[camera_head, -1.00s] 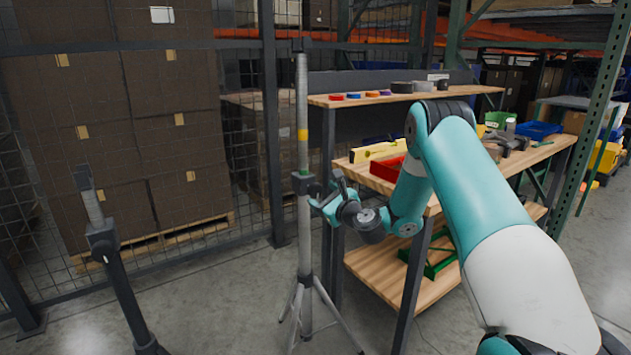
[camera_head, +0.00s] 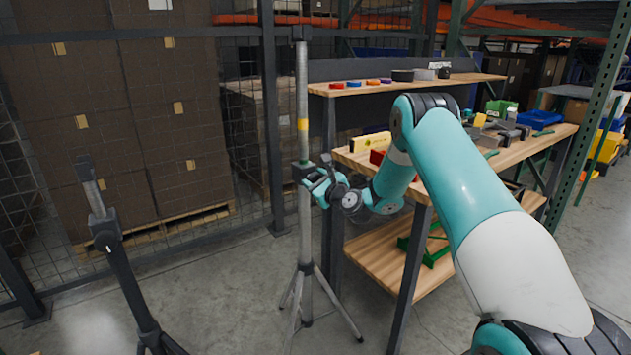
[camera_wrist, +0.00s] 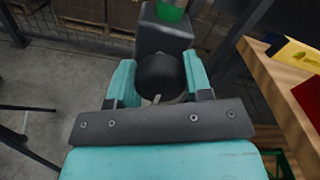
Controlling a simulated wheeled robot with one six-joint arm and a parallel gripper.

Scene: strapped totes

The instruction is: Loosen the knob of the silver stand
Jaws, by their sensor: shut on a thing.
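The silver stand (camera_head: 303,110) is an upright pole on tripod legs, left of the workbench, with a yellow band on its upper part. A dark clamp collar sits partway up the pole. The stand's black round knob (camera_wrist: 160,76) faces the wrist camera, in front of the collar's dark block (camera_wrist: 163,33). My gripper (camera_head: 314,184) reaches the collar from the right. In the wrist view the two teal fingers of my gripper (camera_wrist: 158,80) lie on either side of the knob and are shut on it. The knob is hidden by the gripper in the head view.
A dark stand (camera_head: 118,250) is at the lower left. A mesh fence and stacked boxes are behind.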

